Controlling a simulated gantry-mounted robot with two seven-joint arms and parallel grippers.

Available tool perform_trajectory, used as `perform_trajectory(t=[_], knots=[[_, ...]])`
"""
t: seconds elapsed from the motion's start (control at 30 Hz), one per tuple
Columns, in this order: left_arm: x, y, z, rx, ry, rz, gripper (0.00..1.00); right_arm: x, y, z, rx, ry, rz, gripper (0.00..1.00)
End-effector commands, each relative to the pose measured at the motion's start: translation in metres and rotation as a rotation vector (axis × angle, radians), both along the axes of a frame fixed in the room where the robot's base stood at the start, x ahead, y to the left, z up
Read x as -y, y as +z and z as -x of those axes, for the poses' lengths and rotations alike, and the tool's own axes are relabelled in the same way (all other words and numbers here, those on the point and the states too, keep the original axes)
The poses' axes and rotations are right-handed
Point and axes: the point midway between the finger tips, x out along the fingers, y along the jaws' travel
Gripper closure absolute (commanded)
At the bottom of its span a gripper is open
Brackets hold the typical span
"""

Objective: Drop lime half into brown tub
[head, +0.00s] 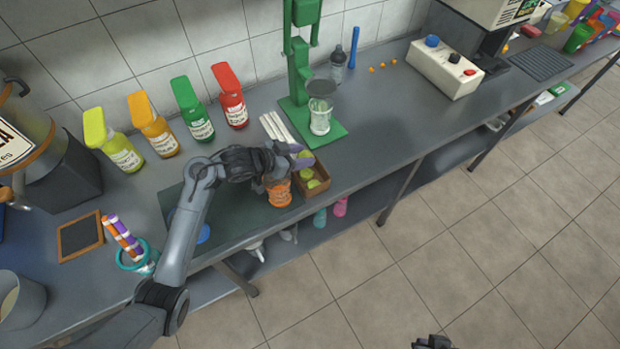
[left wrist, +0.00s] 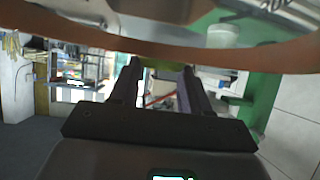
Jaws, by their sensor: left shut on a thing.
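My left gripper (head: 300,156) is over the back end of a small brown box (head: 322,186) in the head view. Several yellow-green lime pieces (head: 313,183) lie in that box. In the left wrist view, the two fingers (left wrist: 160,82) are shut on a green piece, the lime half (left wrist: 161,64), partly hidden by a curved brown band (left wrist: 200,56) across the top. I cannot tell whether that band is the rim of the brown tub. In the head view the held piece is hidden. A dark part of my right gripper (head: 432,342) shows at the bottom edge; its fingers are unclear.
An orange container (head: 279,193) stands beside the brown box, under my left wrist. A green press (head: 300,80) with a glass (head: 320,120) stands behind. Several coloured bottles (head: 195,120) line the wall.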

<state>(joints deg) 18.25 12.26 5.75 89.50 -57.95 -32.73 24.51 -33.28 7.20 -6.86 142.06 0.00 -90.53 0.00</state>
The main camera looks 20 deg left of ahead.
Motion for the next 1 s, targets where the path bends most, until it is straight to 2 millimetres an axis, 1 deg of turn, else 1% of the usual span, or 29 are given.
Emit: perform_trajectory(t=[0.07, 0.1, 0.27, 0.3, 0.67, 0.83, 1.0], knots=[[0.000, 0.001, 0.000, 0.000, 0.000, 0.000, 0.87, 0.000, 0.001, 0.000, 0.001, -0.002, -0.002, 1.00], [0.000, 0.001, 0.000, 0.000, 0.000, 0.000, 0.51, -0.001, 0.001, 0.000, 0.001, -0.002, -0.003, 1.00], [0.000, 0.000, 0.000, 0.000, 0.000, 0.000, 0.26, -0.002, 0.001, 0.000, 0.001, -0.005, -0.007, 1.00], [0.000, 0.000, 0.000, 0.000, 0.000, 0.000, 0.24, -0.002, 0.001, -0.001, 0.001, -0.005, -0.008, 1.00], [-0.003, 0.002, 0.003, -0.001, 0.001, -0.001, 0.24, -0.002, 0.003, -0.001, 0.002, -0.006, -0.010, 1.00], [-0.013, 0.013, 0.016, 0.000, 0.001, -0.002, 0.24, -0.002, 0.009, -0.001, 0.002, -0.005, -0.008, 1.00], [-0.029, 0.027, 0.037, 0.000, 0.000, -0.005, 0.24, -0.001, 0.017, -0.001, 0.002, -0.001, -0.003, 1.00]])
